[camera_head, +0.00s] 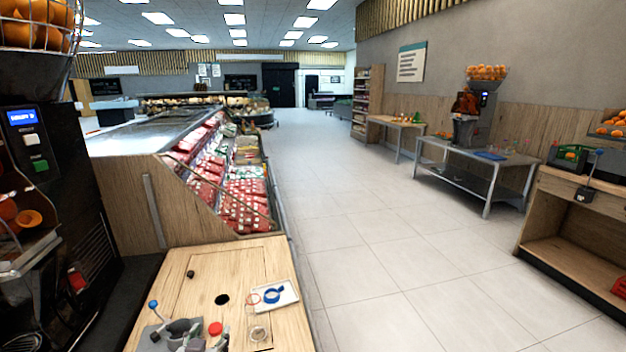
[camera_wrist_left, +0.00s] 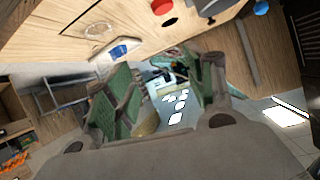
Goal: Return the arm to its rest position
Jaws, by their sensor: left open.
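My left gripper (camera_head: 190,335) is low in the head view, over the near left part of a wooden counter (camera_head: 185,262). In the left wrist view its two green-padded fingers (camera_wrist_left: 160,95) are spread apart, with nothing between them. The rest of my left arm is mostly outside the head view. My right arm and gripper do not show.
Near the gripper are a blue-knobbed lever (camera_head: 153,304) and a red cap (camera_head: 215,328). A clear cup (camera_head: 258,333) and a white tray (camera_head: 287,297) with a blue item stand to the right. A dark juicer (camera_head: 60,180) rises at left. The tiled aisle is clear.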

